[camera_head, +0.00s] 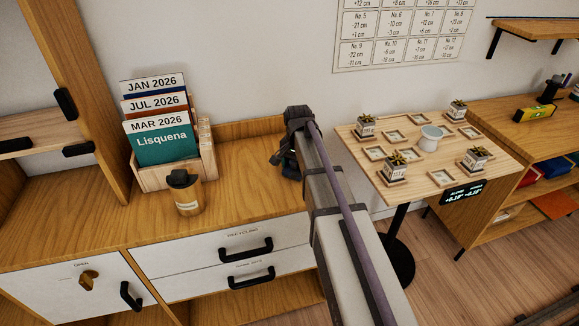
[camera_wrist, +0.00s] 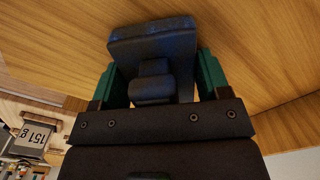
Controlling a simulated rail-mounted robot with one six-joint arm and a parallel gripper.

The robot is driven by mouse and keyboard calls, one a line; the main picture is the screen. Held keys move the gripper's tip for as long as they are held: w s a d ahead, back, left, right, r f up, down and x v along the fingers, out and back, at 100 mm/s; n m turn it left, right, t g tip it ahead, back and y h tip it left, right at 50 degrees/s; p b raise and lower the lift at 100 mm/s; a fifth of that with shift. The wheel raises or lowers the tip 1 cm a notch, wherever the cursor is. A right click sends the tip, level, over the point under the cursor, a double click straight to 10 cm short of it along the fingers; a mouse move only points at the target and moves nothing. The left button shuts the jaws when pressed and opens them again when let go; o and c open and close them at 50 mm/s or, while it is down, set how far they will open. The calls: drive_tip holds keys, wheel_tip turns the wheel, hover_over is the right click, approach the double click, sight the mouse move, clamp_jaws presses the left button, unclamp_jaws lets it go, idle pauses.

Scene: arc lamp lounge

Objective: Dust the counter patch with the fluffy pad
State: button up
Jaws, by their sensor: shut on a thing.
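The fluffy pad (camera_wrist: 152,40) is a dark block with a bluish far edge and a smaller dark grip. In the wrist view it sits between the green fingers of my gripper (camera_wrist: 157,80), which is shut on its grip. The wooden counter (camera_head: 245,190) lies beyond the pad. In the head view my gripper (camera_head: 288,163) is at the counter's right part, partly hidden by my arm. I cannot tell whether the pad touches the counter. No distinct patch or dust shows on the wood.
A small table (camera_head: 442,178) with several patterned boxes and a white cup (camera_head: 430,138) stands right. Bare counter lies between jar and gripper.

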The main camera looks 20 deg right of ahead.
drive_tip(key=shift+r, duration=0.1)
wheel_tip(320, 180, up, 6)
drive_tip(key=p, duration=0.6)
wheel_tip(320, 180, up, 3)
drive_tip(key=p, duration=0.3)
idle(0.4)
